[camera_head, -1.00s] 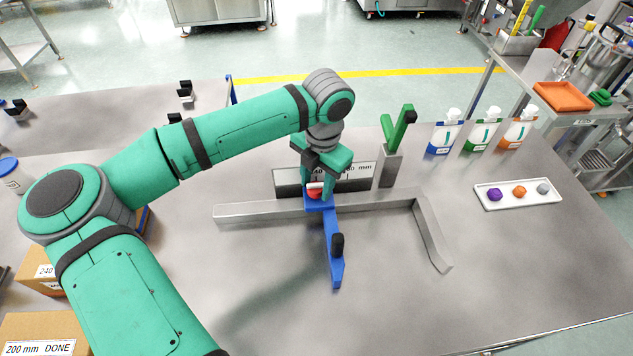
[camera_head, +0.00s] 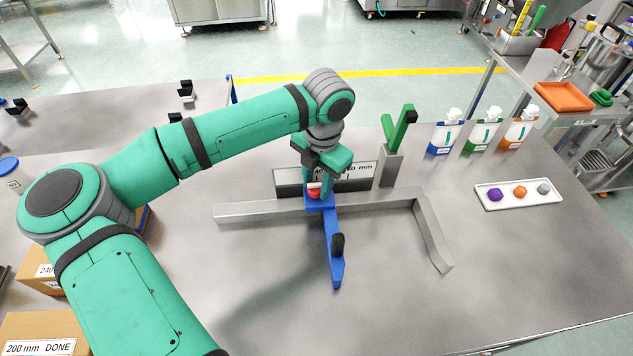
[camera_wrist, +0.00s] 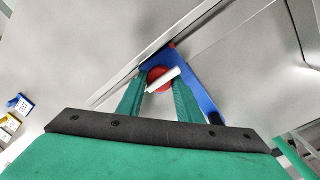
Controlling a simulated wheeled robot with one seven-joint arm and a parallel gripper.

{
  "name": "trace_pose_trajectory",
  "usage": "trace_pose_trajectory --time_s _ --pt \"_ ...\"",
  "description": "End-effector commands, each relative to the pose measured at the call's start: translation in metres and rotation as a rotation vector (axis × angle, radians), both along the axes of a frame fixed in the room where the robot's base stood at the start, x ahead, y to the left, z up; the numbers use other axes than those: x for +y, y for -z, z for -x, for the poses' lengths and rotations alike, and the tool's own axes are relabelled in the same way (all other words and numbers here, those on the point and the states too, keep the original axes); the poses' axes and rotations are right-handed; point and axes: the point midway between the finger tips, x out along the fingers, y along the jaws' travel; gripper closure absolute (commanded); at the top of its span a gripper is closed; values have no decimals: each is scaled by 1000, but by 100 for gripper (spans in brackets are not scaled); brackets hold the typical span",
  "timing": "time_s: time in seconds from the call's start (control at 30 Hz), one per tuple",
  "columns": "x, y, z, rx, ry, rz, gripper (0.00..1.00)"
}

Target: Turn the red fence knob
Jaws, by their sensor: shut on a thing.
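The red fence knob (camera_head: 314,193) sits on top of the blue fence piece (camera_head: 332,250), at its far end on the grey rail (camera_head: 260,208). In the wrist view the knob (camera_wrist: 160,79) is a red disc with a white bar across it, tilted up to the right. My gripper (camera_head: 319,190) points down over the knob. In the wrist view its two green fingers stand on either side of the knob and are shut on it. The fingers partly hide the knob in the head view.
A scale plate marked in mm (camera_head: 350,178) stands behind the rail. A green forked piece (camera_head: 399,127) rises from a grey post right of my gripper. A white tray (camera_head: 518,194) with coloured knobs lies further right. The front of the table is clear.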

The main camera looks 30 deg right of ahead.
Motion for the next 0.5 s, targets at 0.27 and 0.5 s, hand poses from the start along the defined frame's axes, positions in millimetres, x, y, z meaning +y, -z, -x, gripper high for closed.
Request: trace_pose_trajectory --time_s 0.27,0.5 --pt "1 -1 0 -1 56 1 90" --pt "1 -1 -1 -3 215 0 90"
